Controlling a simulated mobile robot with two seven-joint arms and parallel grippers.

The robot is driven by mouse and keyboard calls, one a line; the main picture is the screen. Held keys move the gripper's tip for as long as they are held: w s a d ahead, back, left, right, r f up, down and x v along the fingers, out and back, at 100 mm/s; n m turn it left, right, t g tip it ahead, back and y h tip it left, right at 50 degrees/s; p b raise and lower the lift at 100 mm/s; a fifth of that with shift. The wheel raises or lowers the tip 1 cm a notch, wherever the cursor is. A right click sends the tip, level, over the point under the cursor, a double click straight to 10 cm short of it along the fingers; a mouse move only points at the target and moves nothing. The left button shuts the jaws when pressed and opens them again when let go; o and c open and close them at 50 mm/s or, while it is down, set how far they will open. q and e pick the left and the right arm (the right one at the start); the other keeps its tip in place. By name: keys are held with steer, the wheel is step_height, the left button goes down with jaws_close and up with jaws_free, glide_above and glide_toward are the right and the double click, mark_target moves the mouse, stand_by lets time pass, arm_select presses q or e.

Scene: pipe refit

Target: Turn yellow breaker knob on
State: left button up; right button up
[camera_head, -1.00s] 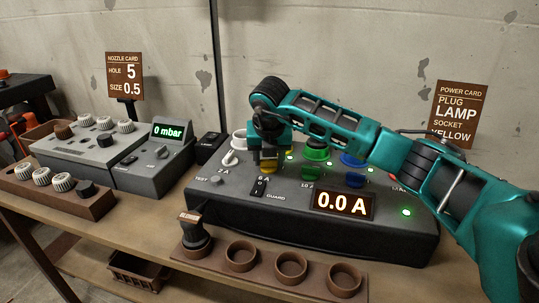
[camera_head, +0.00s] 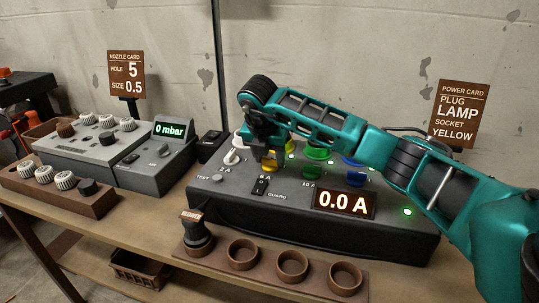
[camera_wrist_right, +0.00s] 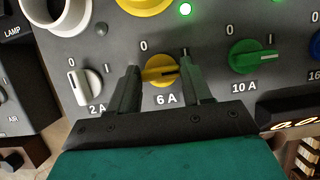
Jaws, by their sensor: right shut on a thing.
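The yellow breaker knob (camera_wrist_right: 160,70), marked 6 A, sits on the sloped grey panel between the 2 A and 10 A knobs. Its bar lies nearly level in the right wrist view, with a dark mark at the right end. A 0 is printed above it on the left; the I side is partly covered by a finger. My right gripper (camera_wrist_right: 160,66) is shut on the knob, one finger on each side. In the head view the knob (camera_head: 270,165) shows just below the gripper (camera_head: 267,150). My left gripper is not in view.
The white 2 A knob (camera_wrist_right: 85,88) and the green 10 A knob (camera_wrist_right: 252,56) stand close on either side. The display (camera_head: 344,203) reads 0.0 A. A guard switch (camera_head: 261,186) lies in front. A rack with round holders (camera_head: 243,255) stands before the panel.

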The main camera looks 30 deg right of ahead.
steer(key=shift+r, duration=0.1)
steer(key=o, duration=1.1)
steer(key=shift+c, duration=0.2)
steer(key=v, duration=1.2)
steer(key=shift+s+a+r+p, duration=0.15)
steer(key=shift+r+p, duration=0.2)
steer(key=shift+p, duration=0.1)
